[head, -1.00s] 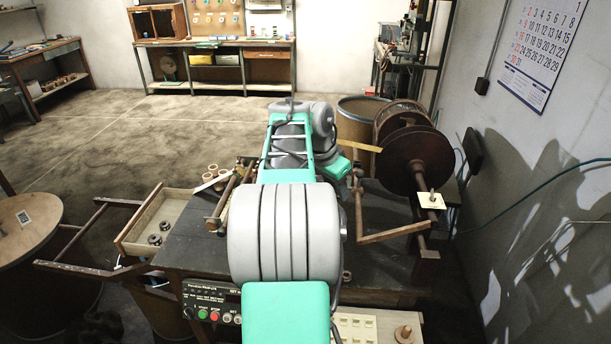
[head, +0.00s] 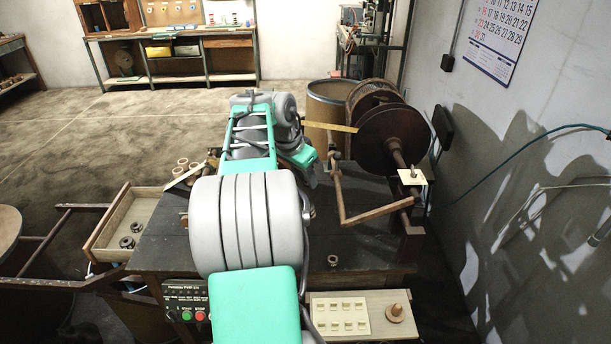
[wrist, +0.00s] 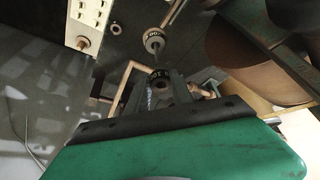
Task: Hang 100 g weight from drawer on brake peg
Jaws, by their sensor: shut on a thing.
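My gripper (wrist: 162,82) is shut on a small dark ring-shaped weight (wrist: 161,73), seen in the wrist view between the fingers; its marking is not clearly readable. In the head view my arm hides the gripper. Another round weight (wrist: 153,41) with a pale marked rim lies beyond the fingertips in the wrist view. A small weight (head: 333,260) sits on the dark bench top in the head view. The open drawer (head: 103,238) at the left holds two dark weights (head: 131,235). I cannot make out the brake peg for certain.
A brown bent bar (head: 375,212) and a large reel (head: 390,140) stand at the bench's right. Spools (head: 184,163) lie at the back left. The bench (head: 290,272) is clear around the small weight.

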